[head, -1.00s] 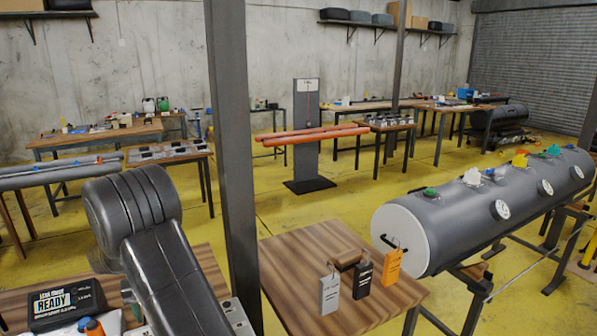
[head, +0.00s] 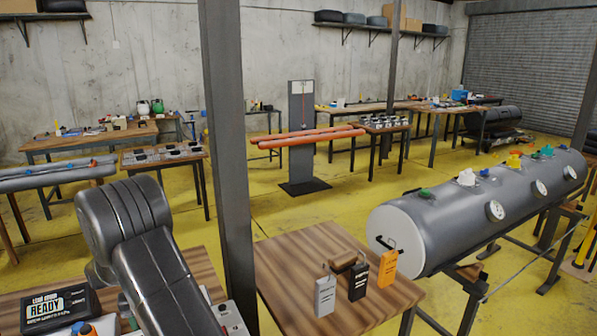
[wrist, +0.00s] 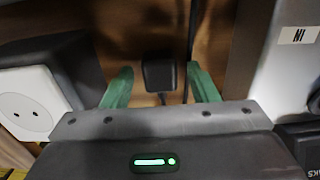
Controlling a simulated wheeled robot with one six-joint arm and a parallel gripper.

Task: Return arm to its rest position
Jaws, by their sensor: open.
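My arm (head: 150,250) rises at the lower left of the head view, bent, with its dark grey links over the near left table. My gripper is hidden from the head view. In the wrist view my gripper (wrist: 161,70) shows two green fingers, spread apart. A small black block (wrist: 159,76) with dark cords lies beyond and between them, over a brown wooden surface. I see no contact between the fingers and it. A white socket face (wrist: 30,103) on a dark box is to the left, and a pale grey box (wrist: 285,65) is to the right.
A black "READY" box (head: 60,308) sits on the near left table. A steel post (head: 230,170) stands just right of my arm. Yellow floor is open beyond.

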